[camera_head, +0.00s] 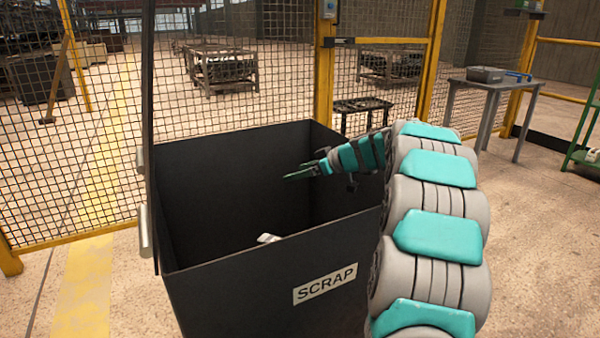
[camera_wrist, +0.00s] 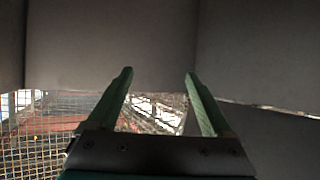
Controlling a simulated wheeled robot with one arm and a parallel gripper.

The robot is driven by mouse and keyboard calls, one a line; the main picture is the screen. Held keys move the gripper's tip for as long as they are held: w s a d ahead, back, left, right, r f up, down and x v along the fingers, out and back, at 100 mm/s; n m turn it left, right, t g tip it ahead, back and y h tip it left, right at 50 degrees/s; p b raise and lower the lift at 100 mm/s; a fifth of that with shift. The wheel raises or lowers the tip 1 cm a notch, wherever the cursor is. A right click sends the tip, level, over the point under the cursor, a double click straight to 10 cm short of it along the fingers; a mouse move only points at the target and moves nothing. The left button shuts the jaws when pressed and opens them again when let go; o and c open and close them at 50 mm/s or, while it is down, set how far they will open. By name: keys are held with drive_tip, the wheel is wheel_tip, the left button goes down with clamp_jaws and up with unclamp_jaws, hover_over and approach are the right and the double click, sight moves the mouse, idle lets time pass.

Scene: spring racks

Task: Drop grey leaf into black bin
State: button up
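The black bin (camera_head: 240,290), with a white SCRAP label on its front, stands open at the centre of the head view. A small light-grey piece (camera_head: 268,238) shows inside it, low behind the front wall. It may be the grey leaf, but most of it is hidden by that wall. My gripper (camera_head: 300,173) reaches in from the right over the bin's opening. In the wrist view my gripper (camera_wrist: 159,73) has its two green fingers wide apart with nothing between them. Plain dark grey surfaces lie beyond the fingertips.
A yellow-framed mesh fence (camera_head: 90,160) runs behind the bin. A grey table (camera_head: 490,88) with a tray and a blue item stands at the back right, near a green rack (camera_head: 585,158). Floor is clear to the bin's left and right.

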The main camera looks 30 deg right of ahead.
drive_tip(key=shift+o, duration=0.6)
drive_tip(key=shift+f, duration=0.1)
drive_tip(key=b+v, duration=0.1)
drive_tip(key=v, duration=0.7)
drive_tip(key=shift+a, duration=0.15)
